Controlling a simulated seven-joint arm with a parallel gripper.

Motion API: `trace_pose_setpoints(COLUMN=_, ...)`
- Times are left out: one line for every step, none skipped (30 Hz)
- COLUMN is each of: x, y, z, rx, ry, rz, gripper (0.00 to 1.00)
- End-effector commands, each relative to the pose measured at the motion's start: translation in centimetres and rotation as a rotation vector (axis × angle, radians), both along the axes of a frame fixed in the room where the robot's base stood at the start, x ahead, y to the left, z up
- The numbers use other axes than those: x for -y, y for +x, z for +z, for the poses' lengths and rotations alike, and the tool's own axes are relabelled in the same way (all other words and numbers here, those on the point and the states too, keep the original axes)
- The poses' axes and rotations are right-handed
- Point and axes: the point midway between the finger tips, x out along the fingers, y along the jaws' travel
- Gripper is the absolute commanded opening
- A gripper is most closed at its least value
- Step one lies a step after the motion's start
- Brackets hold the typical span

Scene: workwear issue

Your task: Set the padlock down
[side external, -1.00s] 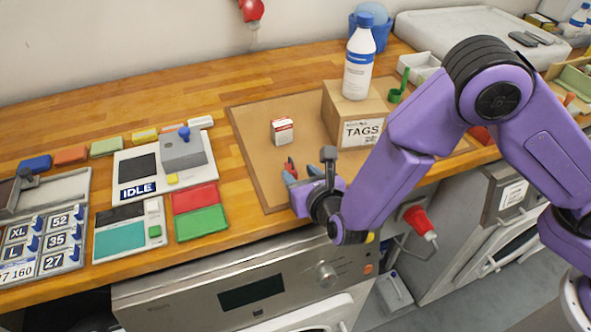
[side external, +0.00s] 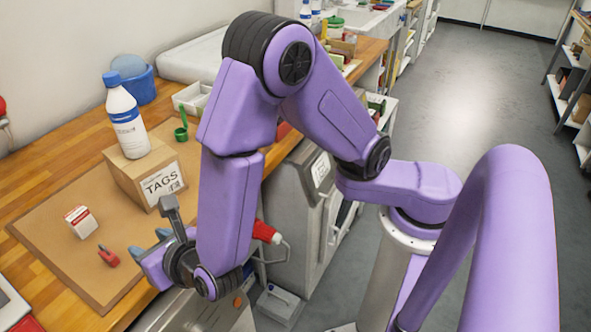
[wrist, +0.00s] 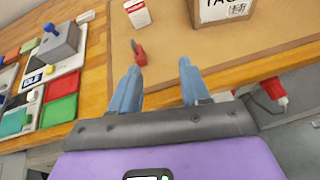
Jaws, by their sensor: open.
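A small red padlock (side external: 109,257) lies on the brown mat (side external: 60,225) near its front edge. It also shows in the wrist view (wrist: 139,57), just beyond the left fingertip. My gripper (side external: 148,243) is at the front edge of the mat, to the right of the padlock and apart from it. In the wrist view its two blue-grey fingers (wrist: 160,75) are spread wide, with nothing between them. The padlock's shackle is too small to make out clearly.
A red and white box (side external: 81,222) stands on the mat behind the padlock. A cardboard TAGS box (side external: 128,178) bears a white bottle (side external: 125,122). A red-handled item (side external: 266,232) is below the counter.

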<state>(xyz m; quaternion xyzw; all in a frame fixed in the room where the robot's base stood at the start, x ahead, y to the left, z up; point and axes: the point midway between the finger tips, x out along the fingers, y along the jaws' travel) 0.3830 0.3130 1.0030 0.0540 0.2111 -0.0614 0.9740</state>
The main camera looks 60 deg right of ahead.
Motion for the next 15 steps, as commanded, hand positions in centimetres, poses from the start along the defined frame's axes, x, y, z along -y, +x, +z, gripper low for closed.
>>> trace_pose_setpoints(x=2.3, y=0.3, z=1.0, rx=-0.018, ry=0.054, rz=-0.086, gripper=0.46)
trace_pose_setpoints(x=3.8, y=0.2, z=1.4, rx=-0.033, ry=0.088, rz=-0.143, gripper=0.46)
trace_pose_setpoints(x=5.8, y=0.0, z=2.0, rx=-0.056, ry=0.138, rz=-0.222, gripper=0.46)
trace_pose_setpoints(x=7.3, y=-0.3, z=2.4, rx=-0.074, ry=0.178, rz=-0.282, gripper=0.46)
trace_pose_setpoints(x=8.8, y=-0.6, z=2.8, rx=-0.092, ry=0.215, rz=-0.343, gripper=0.46)
trace_pose_setpoints(x=10.6, y=-1.2, z=3.2, rx=-0.117, ry=0.27, rz=-0.422, gripper=0.46)
trace_pose_setpoints(x=12.0, y=-1.7, z=3.4, rx=-0.138, ry=0.31, rz=-0.482, gripper=0.46)
trace_pose_setpoints(x=13.3, y=-2.4, z=3.6, rx=-0.157, ry=0.349, rz=-0.54, gripper=0.46)
trace_pose_setpoints(x=15.0, y=-3.2, z=3.9, rx=-0.185, ry=0.405, rz=-0.618, gripper=0.46)
trace_pose_setpoints(x=16.2, y=-4.0, z=4.1, rx=-0.206, ry=0.446, rz=-0.677, gripper=0.46)
trace_pose_setpoints(x=17.3, y=-4.8, z=4.2, rx=-0.229, ry=0.488, rz=-0.734, gripper=0.46)
trace_pose_setpoints(x=18.7, y=-5.9, z=4.4, rx=-0.258, ry=0.542, rz=-0.809, gripper=0.46)
trace_pose_setpoints(x=19.7, y=-6.9, z=4.5, rx=-0.281, ry=0.584, rz=-0.868, gripper=0.46)
trace_pose_setpoints(x=20.5, y=-7.8, z=4.6, rx=-0.306, ry=0.626, rz=-0.922, gripper=0.46)
trace_pose_setpoints(x=21.6, y=-9.2, z=4.8, rx=-0.339, ry=0.683, rz=-0.998, gripper=0.46)
